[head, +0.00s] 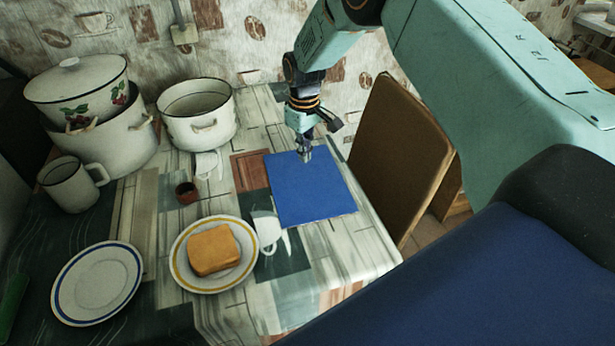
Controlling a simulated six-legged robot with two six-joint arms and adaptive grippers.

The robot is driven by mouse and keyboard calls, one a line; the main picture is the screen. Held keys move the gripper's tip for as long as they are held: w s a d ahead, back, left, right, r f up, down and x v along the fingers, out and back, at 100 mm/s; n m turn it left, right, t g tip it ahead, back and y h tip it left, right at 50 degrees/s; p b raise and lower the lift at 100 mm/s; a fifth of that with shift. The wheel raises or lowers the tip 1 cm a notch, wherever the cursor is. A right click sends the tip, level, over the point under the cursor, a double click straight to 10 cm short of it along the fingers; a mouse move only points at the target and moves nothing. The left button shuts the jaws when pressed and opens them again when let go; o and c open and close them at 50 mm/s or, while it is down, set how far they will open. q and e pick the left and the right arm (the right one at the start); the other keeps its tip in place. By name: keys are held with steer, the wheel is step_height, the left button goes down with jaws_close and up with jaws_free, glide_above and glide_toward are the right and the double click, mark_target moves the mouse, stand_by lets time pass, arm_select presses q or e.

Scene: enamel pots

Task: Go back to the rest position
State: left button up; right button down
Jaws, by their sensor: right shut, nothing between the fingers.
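My right gripper (306,154) is shut and empty. It points down over the far part of a blue mat (315,196) on the table; I cannot tell whether the tips touch it. My right arm reaches in from the upper right. My left gripper is not in view.
A yellow-rimmed plate (178,266) holds a slice of bread (213,250). A brown chair back (396,155) rises close to the right table edge.

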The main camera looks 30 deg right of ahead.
steer(key=shift+r, duration=0.6)
steer(key=shift+f, duration=0.1)
